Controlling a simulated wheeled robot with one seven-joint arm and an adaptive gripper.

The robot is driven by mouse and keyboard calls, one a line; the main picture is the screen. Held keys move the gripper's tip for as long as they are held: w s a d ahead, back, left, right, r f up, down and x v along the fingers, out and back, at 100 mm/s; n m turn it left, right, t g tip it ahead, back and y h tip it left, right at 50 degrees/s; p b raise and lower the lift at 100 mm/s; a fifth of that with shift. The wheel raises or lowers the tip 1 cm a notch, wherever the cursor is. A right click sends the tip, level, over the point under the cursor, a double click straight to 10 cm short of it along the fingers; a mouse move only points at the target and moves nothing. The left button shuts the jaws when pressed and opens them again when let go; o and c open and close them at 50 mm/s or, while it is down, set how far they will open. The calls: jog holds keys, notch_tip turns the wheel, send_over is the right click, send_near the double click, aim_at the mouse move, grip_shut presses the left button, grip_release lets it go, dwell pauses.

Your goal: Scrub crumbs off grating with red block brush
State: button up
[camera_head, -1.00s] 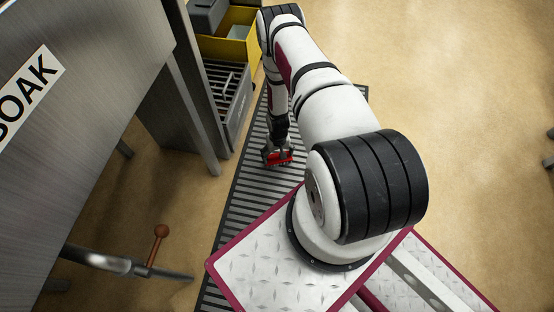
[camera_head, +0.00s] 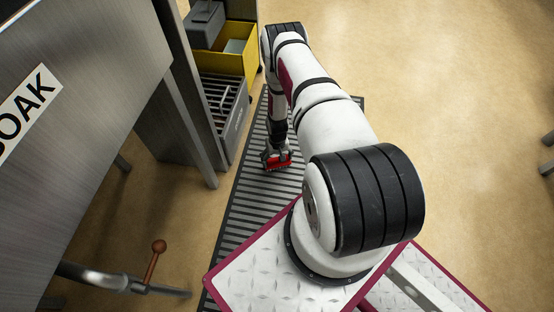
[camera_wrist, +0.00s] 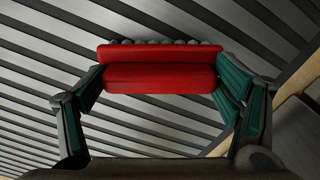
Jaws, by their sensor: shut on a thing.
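The red block brush (camera_wrist: 160,75) is held between the two fingers of my gripper (camera_wrist: 160,90) in the wrist view. A row of grey bristle tufts shows along its far edge. In the head view the brush (camera_head: 277,163) is at the end of my gripper (camera_head: 275,153), low over the grating (camera_head: 252,205). The grating is a long floor strip of dark and light bars; its bars also fill most of the wrist view (camera_wrist: 50,70). I cannot tell whether the bristles touch it. No crumbs can be made out.
A yellow bin (camera_head: 238,58) and a grey slotted crate (camera_head: 225,105) stand beside the grating's far end.

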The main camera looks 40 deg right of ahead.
jog(key=shift+d, duration=0.1)
jog(key=shift+r+p, duration=2.15)
jog(key=shift+r, duration=0.85)
jog(key=shift+c, duration=0.2)
jog(key=shift+r+p, duration=1.05)
jog(key=shift+r, duration=0.45)
